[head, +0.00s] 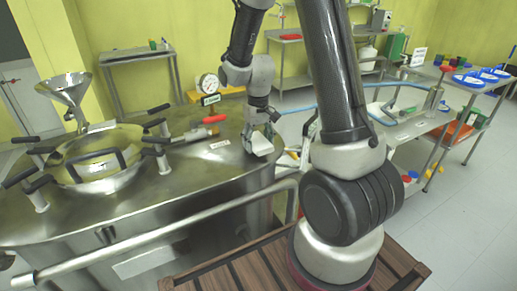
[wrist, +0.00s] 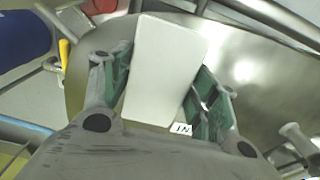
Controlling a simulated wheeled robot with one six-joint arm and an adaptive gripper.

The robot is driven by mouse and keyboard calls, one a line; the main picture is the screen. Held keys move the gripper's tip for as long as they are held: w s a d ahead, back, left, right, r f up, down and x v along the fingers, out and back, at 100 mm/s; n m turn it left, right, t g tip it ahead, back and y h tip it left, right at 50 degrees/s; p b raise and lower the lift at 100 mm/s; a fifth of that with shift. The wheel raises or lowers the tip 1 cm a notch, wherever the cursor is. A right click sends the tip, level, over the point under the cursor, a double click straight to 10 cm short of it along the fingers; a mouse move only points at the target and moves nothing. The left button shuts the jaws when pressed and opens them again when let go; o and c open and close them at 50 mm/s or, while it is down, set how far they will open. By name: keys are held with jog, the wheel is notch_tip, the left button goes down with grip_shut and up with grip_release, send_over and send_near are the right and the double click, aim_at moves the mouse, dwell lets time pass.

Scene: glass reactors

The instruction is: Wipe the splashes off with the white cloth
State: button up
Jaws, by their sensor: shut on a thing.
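My gripper (head: 259,135) is low over the right part of the steel reactor lid (head: 190,190). It is shut on the white cloth (head: 262,147), which shows as a flat, pale pad. In the wrist view my gripper (wrist: 160,85) has its two green-lined fingers on either side of the white cloth (wrist: 165,65). The cloth hides part of the metal behind it. I cannot tell whether the cloth touches the lid. I cannot make out any splashes on the steel.
A round hatch (head: 100,165) with black-handled clamps and a steel funnel (head: 65,92) stand at the left of the lid. A red-handled valve (head: 213,120) and a pressure gauge (head: 208,84) are near my gripper. A steel rail (head: 150,235) runs along the front.

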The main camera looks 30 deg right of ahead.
aim_at(258, 140)
jog(key=shift+r, duration=2.7)
jog(key=shift+s, duration=0.1)
